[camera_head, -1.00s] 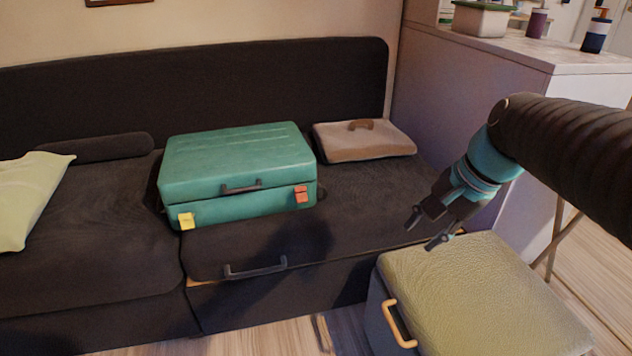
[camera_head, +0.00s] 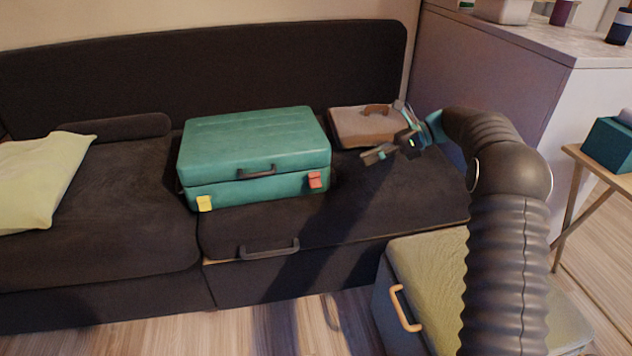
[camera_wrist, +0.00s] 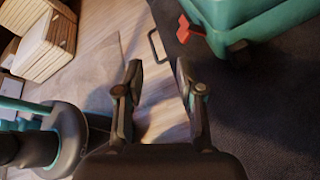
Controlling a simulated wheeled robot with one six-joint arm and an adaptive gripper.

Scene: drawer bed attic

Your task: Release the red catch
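The red catch (camera_head: 315,180) is on the front right of the closed green suitcase (camera_head: 255,143), which lies on the dark sofa. A yellow catch (camera_head: 204,203) is on the case's front left, and a dark handle (camera_head: 257,172) is between them. My gripper (camera_head: 372,156) is above the sofa seat, to the right of the case and apart from it. In the wrist view my gripper (camera_wrist: 157,75) has its two fingers spread with nothing between them. The red catch (camera_wrist: 190,30) shows there beyond the right finger, at the case's corner (camera_wrist: 235,25).
A brown case (camera_head: 365,127) lies on the seat behind my gripper. A storage box with an olive top (camera_head: 425,260) stands on the floor at front right. A dark drawer handle (camera_head: 268,250) is below the seat. A pale cushion (camera_head: 40,180) lies at left.

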